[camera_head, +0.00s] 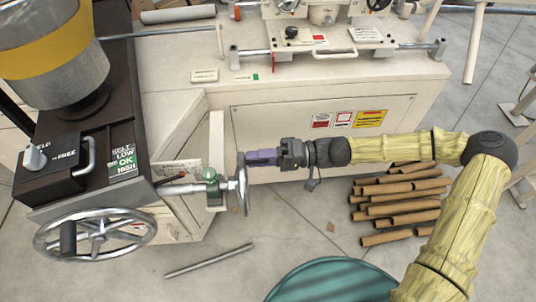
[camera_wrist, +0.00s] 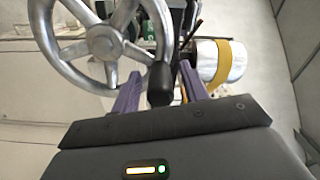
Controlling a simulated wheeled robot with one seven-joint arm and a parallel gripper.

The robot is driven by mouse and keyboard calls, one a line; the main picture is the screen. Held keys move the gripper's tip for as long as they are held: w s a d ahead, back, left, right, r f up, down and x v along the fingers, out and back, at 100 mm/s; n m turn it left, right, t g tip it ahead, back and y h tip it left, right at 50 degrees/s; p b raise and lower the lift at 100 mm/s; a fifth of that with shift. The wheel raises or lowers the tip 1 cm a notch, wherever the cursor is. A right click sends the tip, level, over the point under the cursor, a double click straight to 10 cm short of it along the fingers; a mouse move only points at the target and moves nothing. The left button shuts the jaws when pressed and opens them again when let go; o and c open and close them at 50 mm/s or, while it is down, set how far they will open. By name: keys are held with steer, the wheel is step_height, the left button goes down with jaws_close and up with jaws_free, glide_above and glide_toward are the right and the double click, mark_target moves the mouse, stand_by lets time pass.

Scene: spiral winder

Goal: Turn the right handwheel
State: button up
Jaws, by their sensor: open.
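The right handwheel (camera_head: 243,184) is a silver wheel seen nearly edge-on in the head view, on a green-collared shaft at the machine's front. In the wrist view its spoked face (camera_wrist: 102,41) fills the upper left. Its dark handle (camera_wrist: 159,84) lies between the two purple fingers in that view. My gripper (camera_head: 250,158) is at the wheel's upper edge, reaching in from the right. In the wrist view my gripper (camera_wrist: 160,72) is open, with a finger on each side of the handle and visible gaps. The head view hides the handle.
A second silver handwheel (camera_head: 95,234) with a black handle is at the lower left. Cardboard tubes (camera_head: 400,205) lie on the floor under my arm. A metal rod (camera_head: 209,261) lies on the floor, and a teal round object (camera_head: 330,282) is at the bottom.

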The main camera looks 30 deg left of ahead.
steer(key=v, duration=1.7)
steer(key=shift+d, duration=0.2)
steer(key=m+p, duration=0.2)
steer(key=m, duration=0.5)
steer(key=m+p, duration=0.3)
steer(key=m, duration=0.4)
steer(key=d+m+p, duration=0.1)
steer(key=m+p, duration=0.1)
steer(key=m, duration=0.5)
steer(key=shift+w+f+m+p, duration=0.2)
steer(key=shift+w+m+p, duration=0.1)
steer(key=shift+m+p, duration=0.1)
steer(key=shift+a, duration=0.1)
